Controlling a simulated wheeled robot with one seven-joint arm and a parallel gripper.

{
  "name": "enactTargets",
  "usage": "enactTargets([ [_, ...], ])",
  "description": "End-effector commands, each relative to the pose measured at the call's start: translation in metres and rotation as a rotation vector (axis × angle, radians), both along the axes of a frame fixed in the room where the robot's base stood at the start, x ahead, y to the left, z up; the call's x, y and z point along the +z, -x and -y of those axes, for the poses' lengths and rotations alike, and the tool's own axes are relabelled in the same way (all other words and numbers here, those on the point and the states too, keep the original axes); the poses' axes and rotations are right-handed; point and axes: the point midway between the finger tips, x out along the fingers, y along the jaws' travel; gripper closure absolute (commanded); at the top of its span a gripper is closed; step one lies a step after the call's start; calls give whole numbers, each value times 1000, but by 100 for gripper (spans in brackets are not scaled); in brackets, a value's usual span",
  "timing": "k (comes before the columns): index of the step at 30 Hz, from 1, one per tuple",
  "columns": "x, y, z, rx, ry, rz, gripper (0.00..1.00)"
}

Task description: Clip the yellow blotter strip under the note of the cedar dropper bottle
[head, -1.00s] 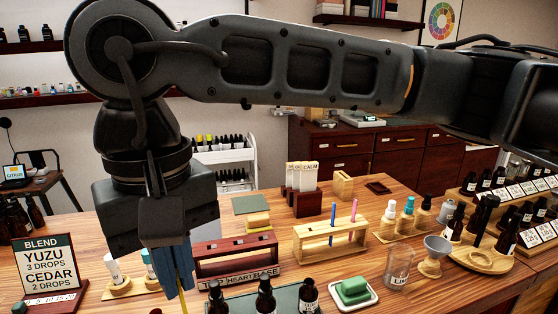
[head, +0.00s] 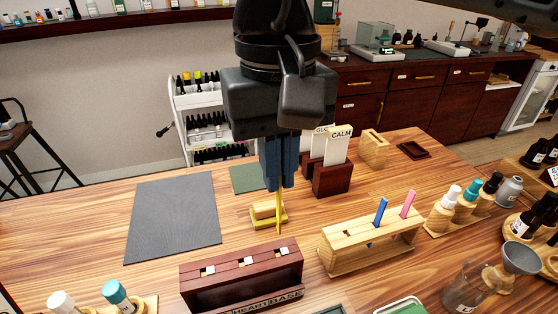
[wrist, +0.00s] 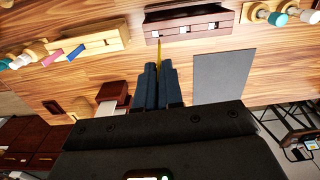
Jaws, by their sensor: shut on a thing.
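My gripper (head: 278,186) points down above the table, its blue-grey fingers shut on the yellow blotter strip (head: 279,212). The strip hangs upright below the fingertips, behind the dark red clip rack (head: 188,288) and apart from it. The rack has a row of three pale clips along its top; its front label reads "HEART BASE", the rest cut off by the frame. In the wrist view the strip (wrist: 159,54) extends from the fingertips (wrist: 158,70) toward the rack (wrist: 225,18). I cannot pick out the cedar dropper bottle.
A wooden rack (head: 345,238) holds a blue strip (head: 381,211) and a pink strip (head: 407,204). A yellow-based wooden block (head: 266,210) sits by the held strip. A dark card holder (head: 331,178) stands behind. A grey mat (head: 172,218) lies clear at left.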

Motion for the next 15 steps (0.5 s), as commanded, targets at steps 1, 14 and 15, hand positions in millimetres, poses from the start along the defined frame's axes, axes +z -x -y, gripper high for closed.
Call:
enactTargets([
  [1, 0, 0, 0, 0, 0, 0, 100],
  [14, -21, 0, 0, -3, 0, 1, 100],
  [15, -25, 0, 0, -3, 0, 1, 100],
])
